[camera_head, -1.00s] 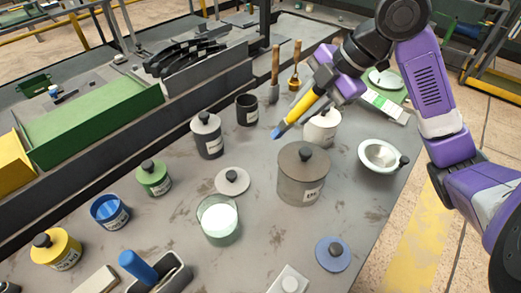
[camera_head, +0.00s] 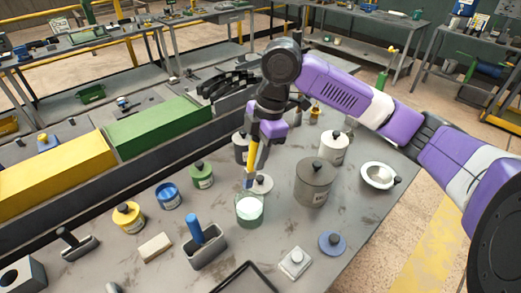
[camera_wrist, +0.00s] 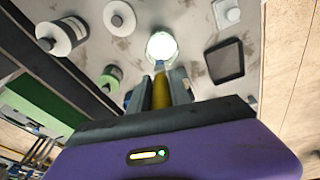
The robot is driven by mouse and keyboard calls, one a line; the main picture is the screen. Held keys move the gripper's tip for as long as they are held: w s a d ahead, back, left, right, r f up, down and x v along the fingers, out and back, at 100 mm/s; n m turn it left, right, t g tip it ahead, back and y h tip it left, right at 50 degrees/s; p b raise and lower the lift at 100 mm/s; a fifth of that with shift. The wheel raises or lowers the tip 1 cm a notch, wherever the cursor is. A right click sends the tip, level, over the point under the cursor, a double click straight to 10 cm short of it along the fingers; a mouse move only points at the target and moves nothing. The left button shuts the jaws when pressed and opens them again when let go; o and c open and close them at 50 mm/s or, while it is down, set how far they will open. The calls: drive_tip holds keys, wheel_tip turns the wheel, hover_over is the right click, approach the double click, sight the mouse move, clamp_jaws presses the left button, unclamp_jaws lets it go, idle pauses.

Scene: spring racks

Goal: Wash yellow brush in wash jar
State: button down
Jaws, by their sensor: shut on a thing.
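My gripper (camera_head: 262,140) is shut on the yellow brush (camera_head: 254,157). The brush points down, close to upright, and its tip looks blue from paint. The tip is at the rim of an open greenish glass jar (camera_head: 249,213) with pale liquid, which fits the wash jar. I cannot tell whether the tip is above the opening or just inside it. In the wrist view the yellow handle (camera_wrist: 161,92) sits between my fingers, with the jar's bright round opening (camera_wrist: 161,46) just beyond the tip.
A grey lid (camera_head: 264,184) lies behind the jar. A large grey lidded pot (camera_head: 314,185) stands to the right. A holder (camera_head: 207,248) with a blue handle is in front.

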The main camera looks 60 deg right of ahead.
sight(254, 192)
drive_tip(key=shift+a+f, duration=0.15)
drive_tip(key=shift+f, duration=0.15)
drive_tip(key=shift+s+d+f+b+x, duration=0.1)
drive_tip(key=shift+s+d+b+x, duration=0.15)
drive_tip(key=shift+b+x, duration=1.8)
drive_tip(key=shift+s+d+f+b+x, duration=0.1)
drive_tip(key=shift+s+d+b+x, duration=0.2)
drive_tip(key=shift+b+x, duration=1.7)
drive_tip(key=shift+s+d+f+b+x, duration=0.1)
drive_tip(key=shift+s+d+b+x, duration=0.15)
drive_tip(key=shift+b+x, duration=1.8)
drive_tip(key=shift+w+a+f+p, duration=0.1)
drive_tip(key=shift+f+p, duration=0.6)
drive_tip(key=shift+p, duration=0.1)
drive_tip(key=shift+w, duration=0.15)
